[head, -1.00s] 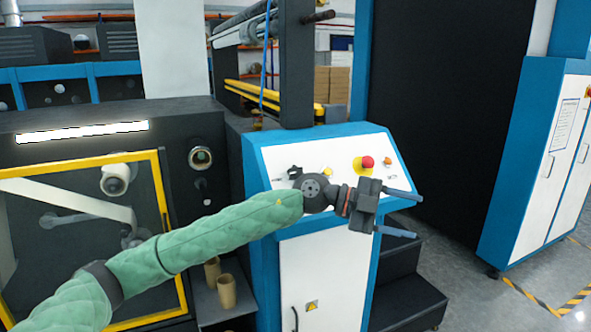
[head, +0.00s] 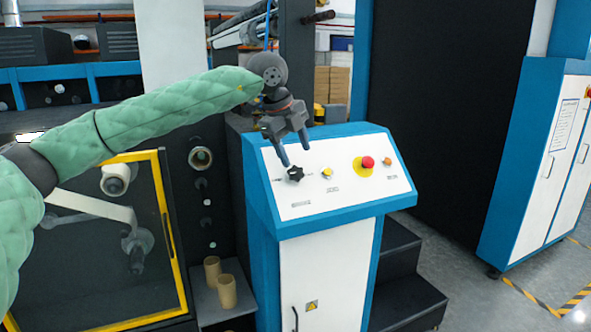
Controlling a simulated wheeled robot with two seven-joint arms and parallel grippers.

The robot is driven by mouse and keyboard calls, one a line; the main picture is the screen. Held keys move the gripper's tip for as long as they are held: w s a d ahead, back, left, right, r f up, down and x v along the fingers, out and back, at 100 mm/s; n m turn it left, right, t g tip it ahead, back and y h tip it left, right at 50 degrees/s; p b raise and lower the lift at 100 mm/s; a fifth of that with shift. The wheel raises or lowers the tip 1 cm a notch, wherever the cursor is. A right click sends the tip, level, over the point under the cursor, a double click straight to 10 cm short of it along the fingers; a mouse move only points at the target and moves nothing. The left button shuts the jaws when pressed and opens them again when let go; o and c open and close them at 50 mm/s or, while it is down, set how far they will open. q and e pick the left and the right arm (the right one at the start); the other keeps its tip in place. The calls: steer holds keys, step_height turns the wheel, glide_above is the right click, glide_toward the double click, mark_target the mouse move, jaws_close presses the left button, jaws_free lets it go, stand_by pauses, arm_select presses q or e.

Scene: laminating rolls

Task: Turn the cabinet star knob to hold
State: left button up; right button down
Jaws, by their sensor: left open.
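The black star knob (head: 295,173) sits at the left of the white sloped panel (head: 340,190) on the blue and white cabinet (head: 325,265). Small labels lie around it, too small to read, so its setting cannot be told. My left gripper (head: 295,155) is open and points down just above the knob. One fingertip is close to the knob's upper left; whether it touches cannot be told. The other finger is to the upper right. My right gripper is not in view.
To the right of the knob are a small yellow button (head: 327,172), a red emergency button (head: 367,162) on a yellow disc, and an orange button (head: 388,160). Black steps (head: 405,275) stand right of the cabinet. Two cardboard tubes (head: 227,291) stand on a low ledge at left.

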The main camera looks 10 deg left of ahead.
mark_target(297, 172)
arm_select(q)
steer(key=shift+y, duration=0.3)
steer(key=f, duration=0.1)
steer(key=w+f+p, duration=0.1)
steer(key=f, duration=0.1)
steer(key=w+f+p, duration=0.1)
steer(key=f, duration=0.1)
steer(key=shift+w+a+f, duration=0.15)
steer(key=shift+w+a, duration=0.05)
steer(key=shift+w+d+f, duration=0.1)
steer(key=shift+f, duration=0.4)
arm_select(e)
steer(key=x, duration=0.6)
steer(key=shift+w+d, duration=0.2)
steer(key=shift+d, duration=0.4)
arm_select(q)
steer(key=c, duration=1)
